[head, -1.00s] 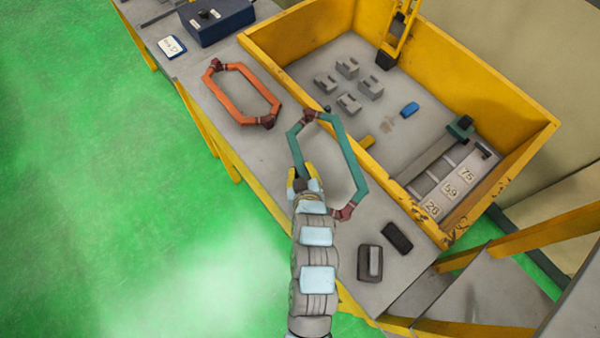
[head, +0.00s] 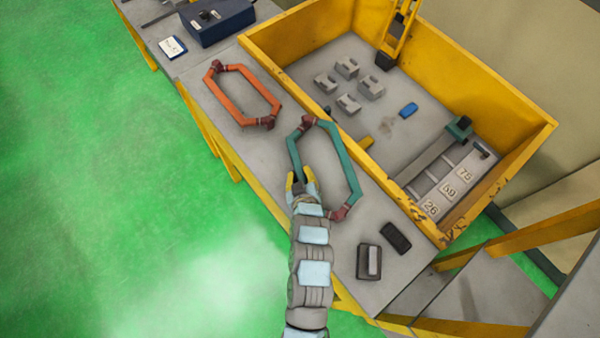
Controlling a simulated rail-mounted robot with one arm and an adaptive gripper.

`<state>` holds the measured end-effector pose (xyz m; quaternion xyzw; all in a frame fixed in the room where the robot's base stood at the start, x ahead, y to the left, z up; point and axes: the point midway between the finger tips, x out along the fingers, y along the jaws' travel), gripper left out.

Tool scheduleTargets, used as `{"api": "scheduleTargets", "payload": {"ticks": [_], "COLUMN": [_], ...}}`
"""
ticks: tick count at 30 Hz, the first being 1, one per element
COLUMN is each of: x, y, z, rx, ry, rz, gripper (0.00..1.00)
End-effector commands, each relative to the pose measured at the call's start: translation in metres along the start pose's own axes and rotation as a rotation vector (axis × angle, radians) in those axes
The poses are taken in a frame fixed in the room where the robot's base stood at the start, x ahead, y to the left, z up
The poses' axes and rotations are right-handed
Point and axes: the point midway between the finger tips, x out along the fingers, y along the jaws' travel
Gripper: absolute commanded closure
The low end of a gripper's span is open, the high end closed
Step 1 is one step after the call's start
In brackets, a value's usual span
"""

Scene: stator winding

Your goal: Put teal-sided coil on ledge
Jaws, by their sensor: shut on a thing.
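The teal-sided coil (head: 347,162) is a long hexagonal loop with teal sides and dark red ends. It is over the grey ledge (head: 258,168) in front of the yellow-walled bin, right of the orange coil. My gripper (head: 299,180) is shut on the coil's near left side. The coil looks low over the ledge, but I cannot tell whether it touches. My fingertips are partly hidden by the wrist and the coil.
An orange coil (head: 262,93) lies on the ledge to the left. Two dark blocks, one black (head: 396,238) and one grey-topped (head: 369,262), lie at the right end. The yellow bin wall (head: 300,95) rises behind. A blue box (head: 217,20) stands at the far left.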

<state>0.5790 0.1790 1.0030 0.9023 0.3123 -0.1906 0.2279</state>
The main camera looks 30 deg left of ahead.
Motion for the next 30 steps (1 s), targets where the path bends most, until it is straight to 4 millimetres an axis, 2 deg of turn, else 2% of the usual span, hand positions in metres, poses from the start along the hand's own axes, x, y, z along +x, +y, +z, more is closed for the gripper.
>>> {"api": "scheduleTargets", "payload": {"ticks": [17,18,19,20,30], "x": [0.006,0.006,0.007,0.007,0.005], "y": [-0.004,-0.004,-0.005,-0.005,-0.005], "z": [0.012,0.013,0.013,0.014,0.015], "rx": [0.001,0.001,0.002,0.002,0.003], "ry": [-0.003,-0.005,-0.005,-0.006,-0.015], "rz": [-0.001,-0.001,-0.002,-0.002,-0.005], "gripper": [1.0,0.67,0.58,0.55,0.55]}}
